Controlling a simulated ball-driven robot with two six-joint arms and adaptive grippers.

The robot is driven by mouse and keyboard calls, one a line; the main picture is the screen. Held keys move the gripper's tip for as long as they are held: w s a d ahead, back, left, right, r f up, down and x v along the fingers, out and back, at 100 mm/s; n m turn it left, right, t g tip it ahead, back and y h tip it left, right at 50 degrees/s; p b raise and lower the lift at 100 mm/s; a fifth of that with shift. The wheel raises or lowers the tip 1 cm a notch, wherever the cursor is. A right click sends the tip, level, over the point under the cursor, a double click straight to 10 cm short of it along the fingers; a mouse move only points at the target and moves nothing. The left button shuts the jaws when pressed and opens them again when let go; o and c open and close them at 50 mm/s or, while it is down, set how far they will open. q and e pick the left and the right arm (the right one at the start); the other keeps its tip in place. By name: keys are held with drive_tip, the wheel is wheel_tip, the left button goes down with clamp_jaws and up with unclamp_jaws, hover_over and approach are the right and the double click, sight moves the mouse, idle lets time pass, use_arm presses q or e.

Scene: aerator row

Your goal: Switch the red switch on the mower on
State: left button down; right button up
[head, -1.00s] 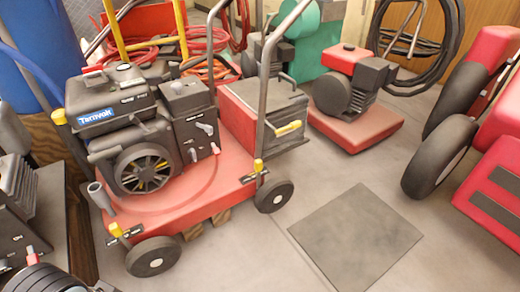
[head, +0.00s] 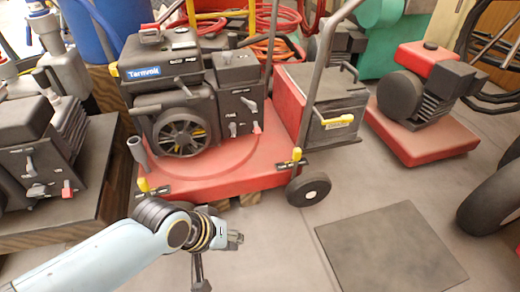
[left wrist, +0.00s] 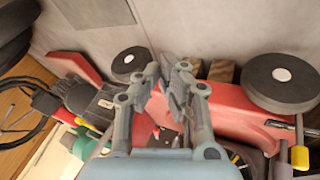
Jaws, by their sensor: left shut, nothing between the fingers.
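The mower is a red-decked machine (head: 205,180) with a black engine labelled "Tarnvolt" (head: 144,73). Its small red switch (head: 256,127) sits low on the engine's right panel, beside grey levers (head: 233,129). Whether the switch is on or off is too small to tell. My left gripper (head: 238,239) is in front of the mower, below and apart from the switch. In the left wrist view its fingers (left wrist: 173,80) are shut and empty, with the red deck (left wrist: 230,112) behind them. The switch cannot be made out there. My right gripper is not in view.
Another black engine (head: 45,150) with its own red switch (head: 67,188) stands on a bench at left. A grey box with a yellow handle (head: 336,121) and the mower's wheel (head: 308,189) are at right. A dark mat (head: 385,245) lies on open floor.

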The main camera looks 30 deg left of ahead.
use_arm(q)
drive_tip(key=w+d+f+n+t+b, duration=0.2)
drive_tip(key=w+n+t+b, duration=0.35)
drive_tip(key=w+n, duration=0.9)
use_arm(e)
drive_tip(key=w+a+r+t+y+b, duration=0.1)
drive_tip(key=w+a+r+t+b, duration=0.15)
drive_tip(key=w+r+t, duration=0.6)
use_arm(q)
drive_tip(key=w+a+f+n+y+b, duration=0.1)
drive_tip(key=w+a+n+y, duration=0.4)
drive_tip(key=n, duration=0.7)
drive_tip(key=w+a+f+n+y+b, duration=0.1)
drive_tip(key=w+a+n+y, duration=0.4)
drive_tip(key=n, duration=0.8)
drive_tip(key=w+y+b, duration=0.1)
drive_tip(key=w+y, duration=0.1)
drive_tip(key=y, duration=0.1)
drive_tip(key=shift+w+f+g+y+b, duration=0.2)
drive_tip(key=shift+w+g+y+b, duration=0.1)
drive_tip(key=shift+w+g+b, duration=0.05)
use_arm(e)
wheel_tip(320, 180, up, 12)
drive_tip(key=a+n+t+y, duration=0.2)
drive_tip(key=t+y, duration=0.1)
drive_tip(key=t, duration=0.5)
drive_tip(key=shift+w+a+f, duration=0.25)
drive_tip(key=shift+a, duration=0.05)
use_arm(q)
drive_tip(key=shift+a, duration=0.15)
